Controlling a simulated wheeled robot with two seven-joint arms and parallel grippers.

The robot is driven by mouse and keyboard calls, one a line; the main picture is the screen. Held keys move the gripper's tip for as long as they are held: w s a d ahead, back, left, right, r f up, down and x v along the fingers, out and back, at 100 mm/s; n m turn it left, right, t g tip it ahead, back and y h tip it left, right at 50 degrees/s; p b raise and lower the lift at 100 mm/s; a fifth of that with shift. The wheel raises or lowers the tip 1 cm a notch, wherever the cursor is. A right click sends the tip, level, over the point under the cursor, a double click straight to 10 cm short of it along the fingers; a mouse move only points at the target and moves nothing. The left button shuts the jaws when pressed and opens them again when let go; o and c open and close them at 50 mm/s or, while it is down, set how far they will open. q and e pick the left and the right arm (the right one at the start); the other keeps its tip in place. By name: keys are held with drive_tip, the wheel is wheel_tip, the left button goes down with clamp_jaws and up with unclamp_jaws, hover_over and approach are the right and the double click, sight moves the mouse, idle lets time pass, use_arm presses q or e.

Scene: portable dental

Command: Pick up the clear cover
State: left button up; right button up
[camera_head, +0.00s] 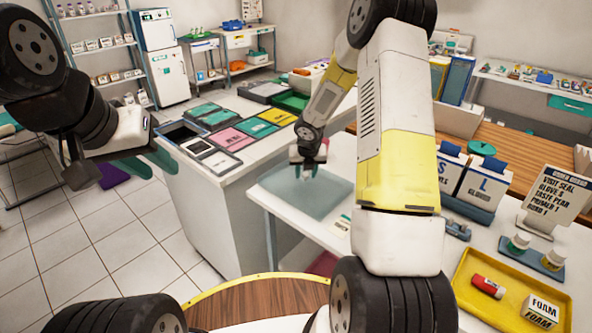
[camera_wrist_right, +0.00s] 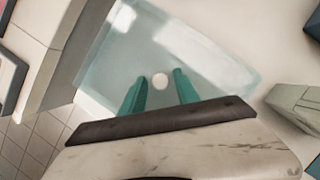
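The clear cover (camera_head: 325,197) is a see-through, pale blue-green panel on the white table in the head view. In the right wrist view the cover (camera_wrist_right: 110,75) fills the upper middle, with a round white knob (camera_wrist_right: 160,80) on it. My right gripper (camera_head: 308,172) is over the cover. In its wrist view the two green fingers (camera_wrist_right: 160,92) are apart, one on each side of the knob, with nothing visibly gripped. Whether they are level with the knob is unclear. My left gripper (camera_head: 150,162) hangs over the floor at left, its green fingers apart and empty.
A white counter (camera_head: 215,172) with coloured trays stands left of the cover. A yellow tray (camera_head: 470,310) with a red tube and a foam box, glove boxes (camera_head: 483,185) and an order sign (camera_head: 552,193) are at right. My right arm blocks part of the table.

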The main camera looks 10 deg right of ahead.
clamp_jaws()
